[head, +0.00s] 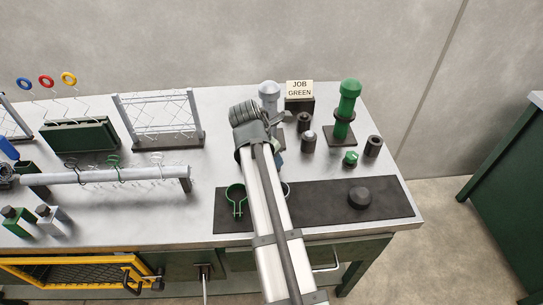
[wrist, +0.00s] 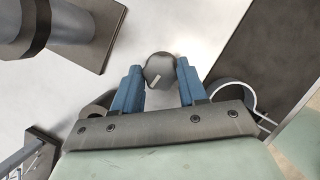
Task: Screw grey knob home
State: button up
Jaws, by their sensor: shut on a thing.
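A dark grey knob (wrist: 160,71) with a small white mark on its face sits between the two blue fingertips in the wrist view. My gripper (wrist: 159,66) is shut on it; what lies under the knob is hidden. In the head view my gripper (head: 279,144) is low over the bench, mostly hidden by my arm, and the held knob cannot be made out. A light grey post (head: 268,91) stands behind my arm; a grey post on a dark base (wrist: 58,30) shows at top left in the wrist view. A grey-topped black piece (head: 309,140) stands to the right.
A green post (head: 349,100), a green knob (head: 350,158) and black cylinders (head: 373,146) stand at right. A "JOB GREEN" sign (head: 299,90) is behind. A dark mat (head: 318,205) bears a black knob (head: 360,197) and a green ring clip (head: 237,199). Fence frames (head: 160,118) stand at left.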

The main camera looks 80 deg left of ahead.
jog(key=m, duration=0.1)
jog(key=m+h, duration=0.1)
jog(key=m, duration=0.1)
jog(key=shift+a+m+t, duration=0.2)
jog(key=shift+m+t, duration=0.1)
jog(key=shift+t, duration=0.1)
jog(key=m+h, duration=0.2)
jog(key=m, duration=0.2)
jog(key=shift+a+m, duration=0.15)
jog(key=shift+m, duration=0.15)
jog(key=m, duration=0.2)
jog(key=m+h, duration=0.1)
jog(key=m, duration=0.1)
jog(key=shift+a+h, duration=0.1)
jog(key=shift+h, duration=0.2)
jog(key=shift+m+g+h, duration=0.35)
jog(key=shift+m, duration=0.85)
jog(key=shift+m+g+h, duration=0.35)
jog(key=shift+m, duration=0.85)
jog(key=o, duration=1)
jog(key=shift+o, duration=0.2)
